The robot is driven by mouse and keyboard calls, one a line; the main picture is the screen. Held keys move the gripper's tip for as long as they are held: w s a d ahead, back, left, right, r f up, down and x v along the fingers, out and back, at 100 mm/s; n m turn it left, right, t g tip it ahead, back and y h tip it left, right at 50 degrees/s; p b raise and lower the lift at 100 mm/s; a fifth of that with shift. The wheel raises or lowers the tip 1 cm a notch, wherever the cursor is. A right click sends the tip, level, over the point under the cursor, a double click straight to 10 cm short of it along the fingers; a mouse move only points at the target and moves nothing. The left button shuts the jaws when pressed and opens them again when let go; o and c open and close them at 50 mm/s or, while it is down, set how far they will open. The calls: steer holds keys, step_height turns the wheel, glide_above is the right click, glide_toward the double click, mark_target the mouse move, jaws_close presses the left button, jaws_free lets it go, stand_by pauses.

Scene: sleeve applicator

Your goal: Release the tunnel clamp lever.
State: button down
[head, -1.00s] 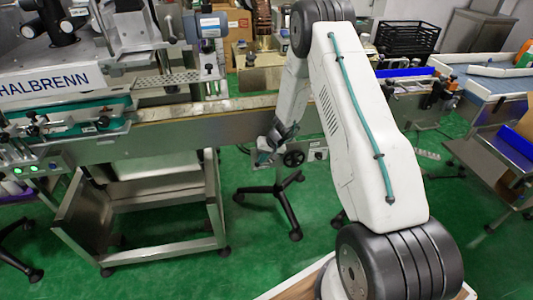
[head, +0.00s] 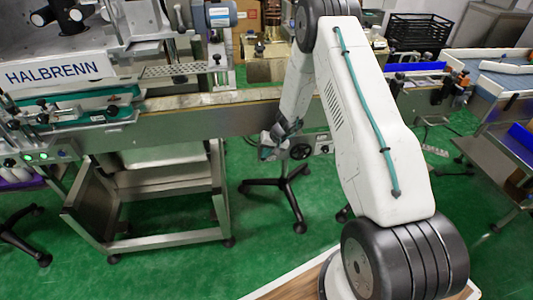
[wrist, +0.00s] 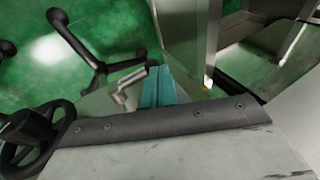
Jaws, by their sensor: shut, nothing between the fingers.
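My gripper (head: 270,150) hangs at the end of my arm, in front of the conveyor's side and just left of a black handwheel (head: 300,151). It is shut and looks empty; its teal part (wrist: 163,88) shows in the middle of the wrist view. I cannot make out which part is the tunnel clamp lever in either view. A small grey bent piece (wrist: 128,88) shows beside the teal part, and I cannot tell whether it is a lever or part of my gripper.
The conveyor (head: 200,122) runs across behind my gripper, with the HALBRENN machine (head: 60,70) at the left. A steel frame stand (head: 150,243) and a black star-shaped base (head: 290,190) stand on green floor. Blue-edged work tables (head: 510,75) are at the right.

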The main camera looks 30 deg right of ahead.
steer(key=a+r+v, duration=0.1)
steer(key=a+v, duration=0.1)
steer(key=v, duration=1.1)
steer(key=shift+w+r, duration=0.25)
steer(key=shift+r, duration=0.05)
steer(key=shift+a, duration=0.2)
steer(key=s+a+r+n+h, duration=0.1)
steer(key=s+a+r, duration=0.3)
steer(key=s+r, duration=0.6)
steer(key=s+a+r+n+g+h, duration=0.1)
steer(key=s+a+r, duration=0.3)
steer(key=s+r, duration=0.7)
steer(key=s+a+r+n+g+h, duration=0.1)
steer(key=s+a+r, duration=0.3)
steer(key=s+r, duration=0.7)
steer(key=s, duration=0.8)
steer(key=shift+a+n+h, duration=0.2)
steer(key=shift+n+h, duration=0.2)
